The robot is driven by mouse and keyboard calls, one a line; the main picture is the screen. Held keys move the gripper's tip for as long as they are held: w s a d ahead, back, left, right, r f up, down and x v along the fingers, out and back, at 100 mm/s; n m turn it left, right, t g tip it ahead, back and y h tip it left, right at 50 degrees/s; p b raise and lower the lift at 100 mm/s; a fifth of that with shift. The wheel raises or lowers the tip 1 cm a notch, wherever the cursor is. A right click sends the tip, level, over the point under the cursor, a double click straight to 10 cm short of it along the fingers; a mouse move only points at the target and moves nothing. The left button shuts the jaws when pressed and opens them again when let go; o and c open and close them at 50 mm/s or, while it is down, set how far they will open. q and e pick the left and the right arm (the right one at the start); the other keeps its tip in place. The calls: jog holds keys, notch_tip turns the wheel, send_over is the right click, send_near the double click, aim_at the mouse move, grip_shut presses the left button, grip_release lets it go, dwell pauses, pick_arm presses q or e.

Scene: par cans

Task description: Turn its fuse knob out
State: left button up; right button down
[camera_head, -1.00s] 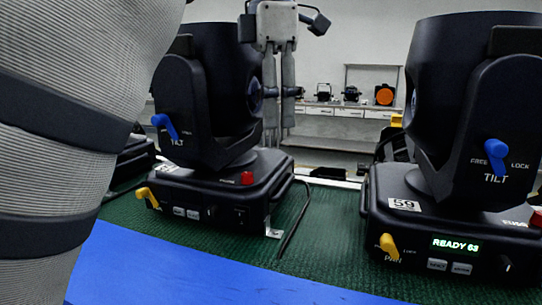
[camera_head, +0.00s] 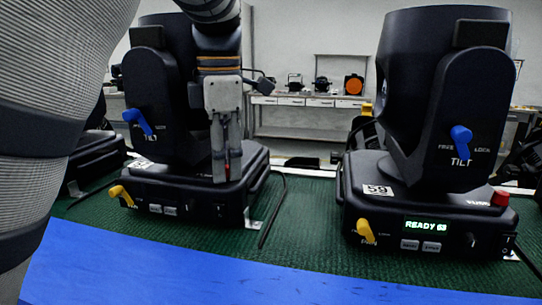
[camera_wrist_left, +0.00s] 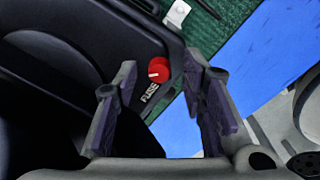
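The red fuse knob (camera_wrist_left: 159,70), beside the label FUSE, sticks up from the black base of the left moving-head light (camera_head: 190,190). My left gripper (camera_head: 227,178) points down over that base. In the left wrist view the left gripper (camera_wrist_left: 163,64) is open, with a finger on either side of the knob and visible gaps around it. I cannot tell how far the fingertips reach down the knob. My right gripper is not in view.
A second light (camera_head: 425,205), labelled 59 and showing READY 63, stands to the right with its own red knob (camera_head: 501,198). Yellow PAN (camera_head: 122,196) and blue TILT (camera_head: 137,121) levers stick out of the left light. A black cable (camera_head: 272,215) lies on the green mat.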

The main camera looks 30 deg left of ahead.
pick_arm(q)
grip_shut()
jog(key=shift+m, duration=0.3)
jog(key=m, duration=0.3)
jog(key=shift+m, duration=2.5)
grip_release()
